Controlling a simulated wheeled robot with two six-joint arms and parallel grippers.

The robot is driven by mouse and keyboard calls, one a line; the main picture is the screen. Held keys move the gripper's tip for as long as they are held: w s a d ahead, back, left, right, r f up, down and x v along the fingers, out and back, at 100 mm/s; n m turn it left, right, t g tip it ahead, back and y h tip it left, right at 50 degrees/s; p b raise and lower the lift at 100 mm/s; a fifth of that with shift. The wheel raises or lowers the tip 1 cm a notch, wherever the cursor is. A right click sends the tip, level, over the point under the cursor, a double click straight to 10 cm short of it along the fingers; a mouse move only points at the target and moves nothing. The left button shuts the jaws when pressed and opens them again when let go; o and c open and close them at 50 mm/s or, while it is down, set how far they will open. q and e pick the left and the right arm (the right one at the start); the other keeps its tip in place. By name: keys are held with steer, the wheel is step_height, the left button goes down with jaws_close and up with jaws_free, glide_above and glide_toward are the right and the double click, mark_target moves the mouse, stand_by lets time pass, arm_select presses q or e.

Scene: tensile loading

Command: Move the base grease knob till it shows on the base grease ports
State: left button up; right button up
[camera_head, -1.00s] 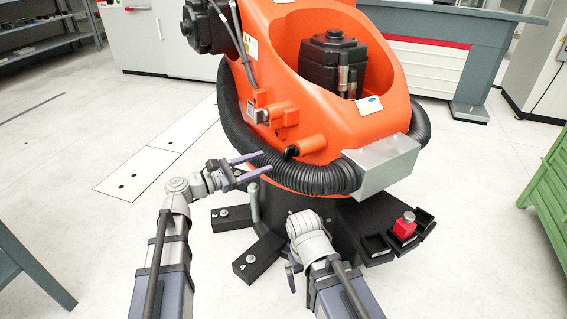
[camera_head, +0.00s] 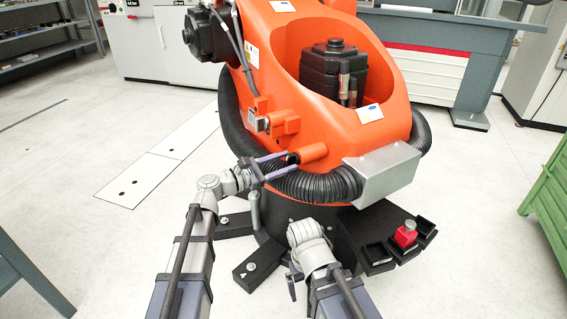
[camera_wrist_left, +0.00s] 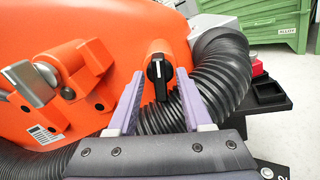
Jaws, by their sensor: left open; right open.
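The base grease knob (camera_head: 293,157) is a small black knob on an orange boss low on the orange robot body. In the left wrist view the knob (camera_wrist_left: 159,78) stands upright, with a white mark near its top. My left gripper (camera_head: 291,160) is open, with its purple fingers on either side of the knob; in the left wrist view the fingers (camera_wrist_left: 152,88) show gaps to the knob. I cannot make out any marking of the base grease ports. My right gripper (camera_head: 293,285) is low in front of the black pedestal, mostly hidden by my own wrist.
A black ribbed hose (camera_head: 315,186) curves just below the knob into a grey metal box (camera_head: 385,170). A silver fitting (camera_wrist_left: 35,82) on an orange block is left of the knob. Black trays (camera_head: 378,253), one with a red item (camera_head: 405,233), stand at right.

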arm_select(q)
jaws_close()
steer(key=shift+m, duration=0.3)
stand_by(0.4)
steer(key=m, duration=0.4)
steer(key=shift+m, duration=0.3)
steer(key=m, duration=0.5)
steer(key=shift+s+f, duration=0.1)
stand_by(0.4)
jaws_free()
